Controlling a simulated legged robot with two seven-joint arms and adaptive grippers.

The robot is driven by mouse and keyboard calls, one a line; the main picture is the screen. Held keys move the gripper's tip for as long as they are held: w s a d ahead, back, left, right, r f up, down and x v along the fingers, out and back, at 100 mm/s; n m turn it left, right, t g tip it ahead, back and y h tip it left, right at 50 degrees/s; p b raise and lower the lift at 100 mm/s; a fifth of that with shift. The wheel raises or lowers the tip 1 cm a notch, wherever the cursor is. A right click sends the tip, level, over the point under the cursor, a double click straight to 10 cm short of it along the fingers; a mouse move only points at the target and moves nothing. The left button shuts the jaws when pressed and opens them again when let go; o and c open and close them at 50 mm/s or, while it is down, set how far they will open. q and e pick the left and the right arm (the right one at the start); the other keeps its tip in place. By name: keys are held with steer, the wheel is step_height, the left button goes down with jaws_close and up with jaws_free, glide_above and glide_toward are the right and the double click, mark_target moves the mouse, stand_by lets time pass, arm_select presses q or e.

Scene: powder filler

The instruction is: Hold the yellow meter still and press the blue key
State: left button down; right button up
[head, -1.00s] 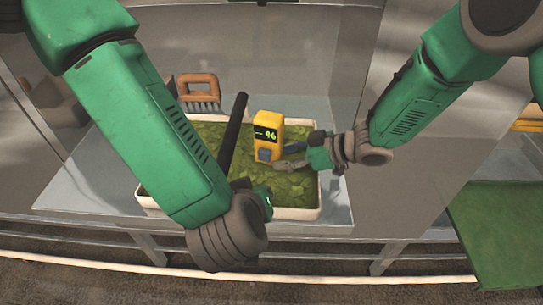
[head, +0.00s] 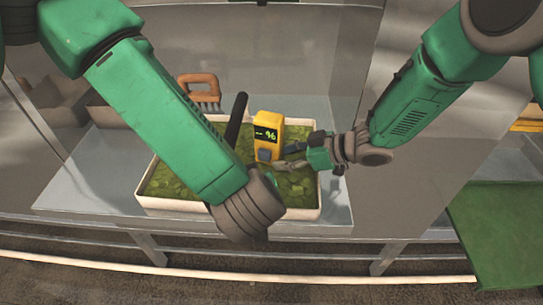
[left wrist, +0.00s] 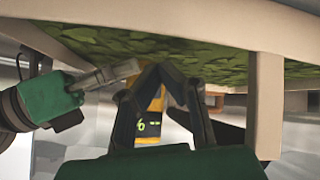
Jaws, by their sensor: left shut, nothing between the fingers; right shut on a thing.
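The yellow meter (head: 267,121) stands upright in the tray of green leaves, its dark display lit with green marks. It also shows in the left wrist view (left wrist: 148,138), partly covered by my fingers. The blue key (head: 265,155) is the grey-blue square low on its front. My right gripper (head: 284,157) is shut on the meter from the right. My left gripper (left wrist: 159,68) is shut and empty, fingertips together in front of the meter in the left wrist view. There the key is hidden and contact cannot be told.
The white-rimmed tray (head: 290,214) sits on a grey metal bench (head: 336,205). A black rod (head: 236,119) rises left of the meter. A green panel (head: 500,235) is at right.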

arm_select(q)
steer(key=shift+w+d, duration=0.2)
steer(key=shift+w, duration=0.45)
steer(key=shift+w+d, duration=0.2)
steer(key=shift+w, duration=0.5)
steer(key=shift+w+d, duration=0.2)
steer(key=shift+w, duration=0.45)
steer(key=shift+w, duration=0.1)
steer(key=shift+w+d+r, duration=0.1)
steer(key=shift+w, duration=0.45)
stand_by(0.5)
steer(key=shift+s, duration=0.7)
steer(key=shift+s, duration=0.1)
steer(key=shift+s+a, duration=0.3)
steer(key=shift+s, duration=0.45)
steer(key=shift+s+a, duration=0.25)
steer(key=shift+s, duration=0.55)
steer(key=shift+s+a, duration=0.3)
steer(key=shift+s, duration=0.45)
